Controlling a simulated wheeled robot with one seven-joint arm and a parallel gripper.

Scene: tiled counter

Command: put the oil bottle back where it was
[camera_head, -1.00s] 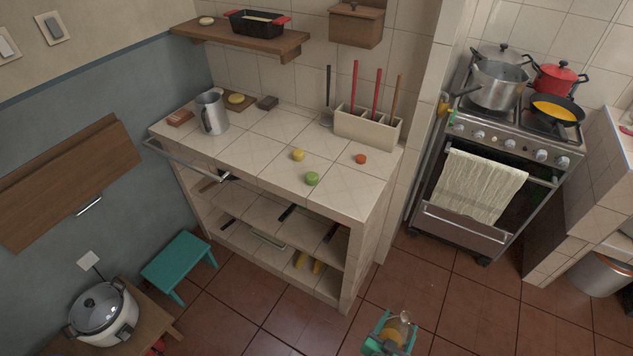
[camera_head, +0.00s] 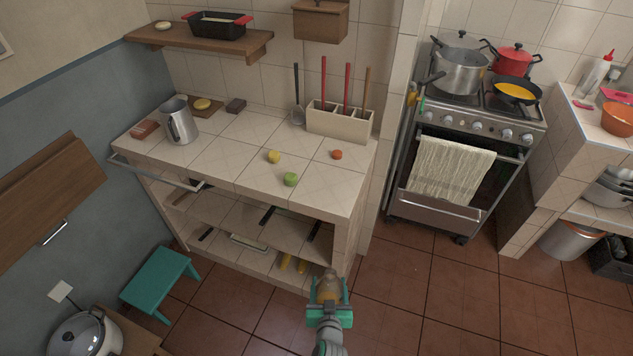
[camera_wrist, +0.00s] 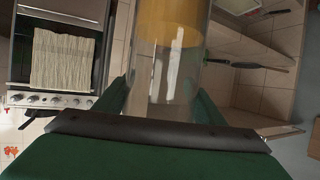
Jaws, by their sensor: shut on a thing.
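My gripper (camera_head: 328,301) is shut on the oil bottle (camera_head: 328,286), a clear bottle with yellow-amber oil in it. In the head view it is held in front of the tiled counter's lower right corner, over the floor. In the wrist view the clear bottle (camera_wrist: 168,60) stands between the green fingers, with a yellow band of oil at the top of the picture. The bottle's far end is cut off there. The tiled counter (camera_head: 325,195) is behind the gripper, with open shelves below.
On the counter are a metal jug (camera_head: 179,122), a lemon (camera_head: 273,156), a lime (camera_head: 290,179), a tomato (camera_head: 337,154) and a utensil box (camera_head: 340,121). The stove (camera_head: 455,150) with pots is to the right. A teal stool (camera_head: 158,280) stands left. The counter's front right top is clear.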

